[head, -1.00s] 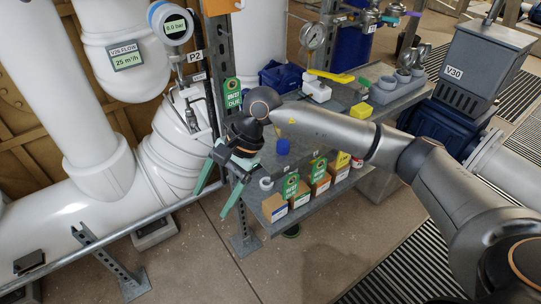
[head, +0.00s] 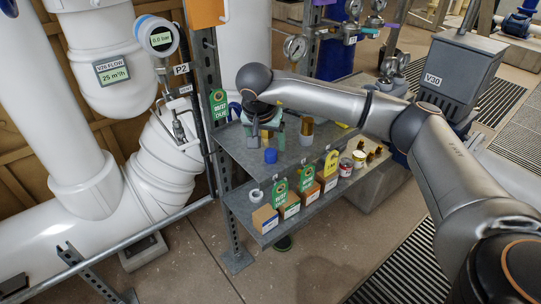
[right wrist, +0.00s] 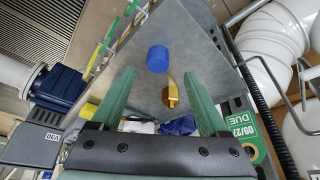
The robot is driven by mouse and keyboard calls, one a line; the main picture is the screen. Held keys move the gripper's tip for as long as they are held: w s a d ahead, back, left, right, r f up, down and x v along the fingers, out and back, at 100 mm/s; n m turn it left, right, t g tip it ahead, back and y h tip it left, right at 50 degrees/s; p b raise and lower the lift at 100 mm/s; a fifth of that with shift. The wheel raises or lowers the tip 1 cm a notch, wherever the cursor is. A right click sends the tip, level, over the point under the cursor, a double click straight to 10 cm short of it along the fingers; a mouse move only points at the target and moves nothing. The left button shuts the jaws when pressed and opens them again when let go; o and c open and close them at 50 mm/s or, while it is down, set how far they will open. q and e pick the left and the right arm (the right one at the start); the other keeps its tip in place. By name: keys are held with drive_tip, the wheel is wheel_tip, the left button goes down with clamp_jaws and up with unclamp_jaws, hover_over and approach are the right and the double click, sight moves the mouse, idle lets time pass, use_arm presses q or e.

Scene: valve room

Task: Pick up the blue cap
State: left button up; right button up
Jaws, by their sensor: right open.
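The blue cap (head: 270,155) stands on the grey upper shelf (head: 240,150), near its front left corner. It also shows in the right wrist view (right wrist: 158,58), just beyond the fingertips and roughly midway between them. My right gripper (head: 268,134) is over the upper shelf, just behind the cap in the head view. In the right wrist view its green fingers (right wrist: 160,76) are spread wide with nothing held. The wrist partly hides the fingers in the head view. My left gripper is not in view.
A brass-coloured piece (right wrist: 170,92) shows between the fingers, near the cap. An amber item (head: 306,130) stands right of the gripper. A metal post (head: 208,90) rises at the shelf's left.

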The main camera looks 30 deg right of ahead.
sight(271, 152)
drive_tip(key=x, duration=0.5)
drive_tip(key=shift+d+f, duration=0.15)
drive_tip(key=shift+d, duration=0.1)
clamp_jaws()
idle(0.4)
